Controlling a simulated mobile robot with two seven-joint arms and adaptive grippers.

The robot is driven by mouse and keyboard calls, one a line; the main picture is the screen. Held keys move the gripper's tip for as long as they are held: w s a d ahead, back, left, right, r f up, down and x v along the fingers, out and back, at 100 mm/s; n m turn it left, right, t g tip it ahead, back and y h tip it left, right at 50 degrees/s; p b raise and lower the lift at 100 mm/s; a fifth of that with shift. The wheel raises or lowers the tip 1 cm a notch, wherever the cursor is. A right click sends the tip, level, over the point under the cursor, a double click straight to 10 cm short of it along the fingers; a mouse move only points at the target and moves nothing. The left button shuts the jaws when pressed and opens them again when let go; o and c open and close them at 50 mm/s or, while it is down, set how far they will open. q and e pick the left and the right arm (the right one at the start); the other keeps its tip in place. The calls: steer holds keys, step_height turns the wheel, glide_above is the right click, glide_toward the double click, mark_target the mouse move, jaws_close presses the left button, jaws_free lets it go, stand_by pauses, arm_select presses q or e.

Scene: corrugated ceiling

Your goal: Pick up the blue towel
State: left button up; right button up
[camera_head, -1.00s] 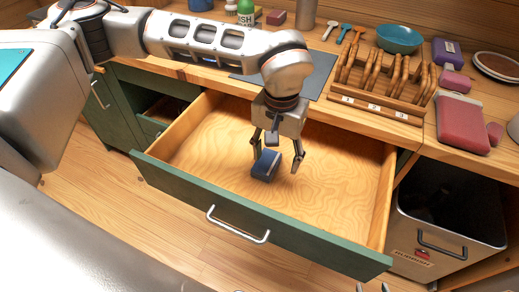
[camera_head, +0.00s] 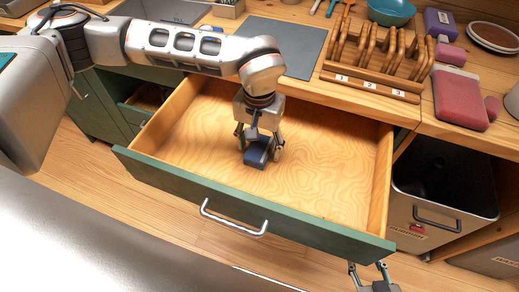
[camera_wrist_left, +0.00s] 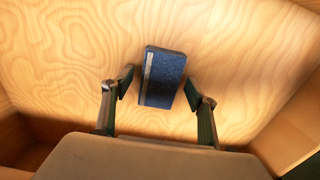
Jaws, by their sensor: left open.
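The blue towel (camera_head: 257,156) is a small folded bundle lying on the wooden floor of the open drawer. In the left wrist view the towel (camera_wrist_left: 164,78) shows a pale stripe along its left side. My left gripper (camera_head: 259,148) points down into the drawer, open, with one finger on each side of the towel. In the left wrist view there is a gap between the towel and each finger of the gripper (camera_wrist_left: 160,88). My right gripper (camera_head: 369,270) shows partly at the bottom edge, with its fingertips apart and nothing visible between them.
The drawer's green front (camera_head: 250,205) and wooden side walls surround the towel; the rest of its floor is bare. A wooden rack (camera_head: 375,75) stands on the counter behind. A metal bin (camera_head: 445,190) stands right of the drawer.

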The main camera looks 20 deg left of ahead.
arm_select(q)
steer(key=shift+f, duration=0.35)
steer(key=shift+c, duration=0.3)
steer(key=c, duration=1.2)
steer(key=shift+o, duration=0.2)
